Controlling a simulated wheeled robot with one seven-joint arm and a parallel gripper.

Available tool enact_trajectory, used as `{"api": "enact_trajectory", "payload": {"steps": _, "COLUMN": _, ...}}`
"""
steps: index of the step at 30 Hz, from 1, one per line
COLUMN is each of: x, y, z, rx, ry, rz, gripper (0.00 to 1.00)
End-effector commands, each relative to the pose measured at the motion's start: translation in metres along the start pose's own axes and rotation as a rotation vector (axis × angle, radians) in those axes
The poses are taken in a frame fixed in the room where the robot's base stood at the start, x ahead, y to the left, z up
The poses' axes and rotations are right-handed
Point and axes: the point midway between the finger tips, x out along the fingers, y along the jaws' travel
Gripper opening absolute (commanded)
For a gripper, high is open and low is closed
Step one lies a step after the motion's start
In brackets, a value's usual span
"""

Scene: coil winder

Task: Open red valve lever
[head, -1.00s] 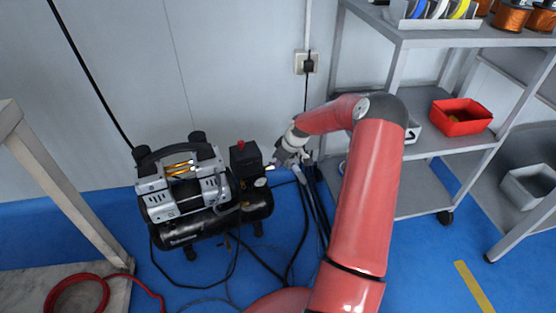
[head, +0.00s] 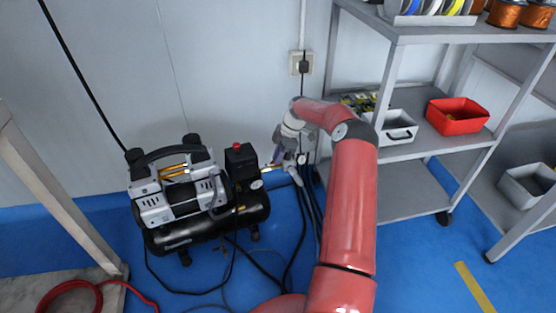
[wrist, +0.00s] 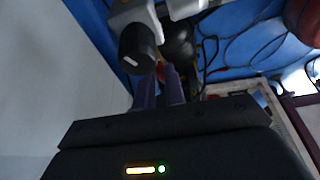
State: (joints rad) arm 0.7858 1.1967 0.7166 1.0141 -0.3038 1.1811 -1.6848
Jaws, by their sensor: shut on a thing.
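The black air compressor (head: 178,208) stands on the blue floor against the wall, left of my arm. Its black switch box (head: 240,163) has a red knob on top, with a round gauge (head: 257,184) below. My gripper (head: 272,164) is just right of the switch box, at the compressor's right end. In the wrist view its fingers (wrist: 161,88) are close together, beside a black cylindrical part (wrist: 138,48) of the compressor.
Black hoses and cables (head: 305,215) hang and lie right of the compressor. A grey shelf cart (head: 405,190) with a red bin (head: 457,116) stands right of my arm. A table frame (head: 55,190) and a coiled red hose (head: 72,296) are at left.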

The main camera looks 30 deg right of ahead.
Motion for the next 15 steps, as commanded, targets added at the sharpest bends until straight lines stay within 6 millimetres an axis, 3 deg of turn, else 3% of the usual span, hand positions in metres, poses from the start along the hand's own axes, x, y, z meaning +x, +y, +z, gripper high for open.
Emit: {"api": "enact_trajectory", "payload": {"steps": 15, "x": 0.0007, "y": 0.0056, "z": 0.0001, "rx": -0.119, "ry": -0.004, "rz": -0.049, "gripper": 0.00}}
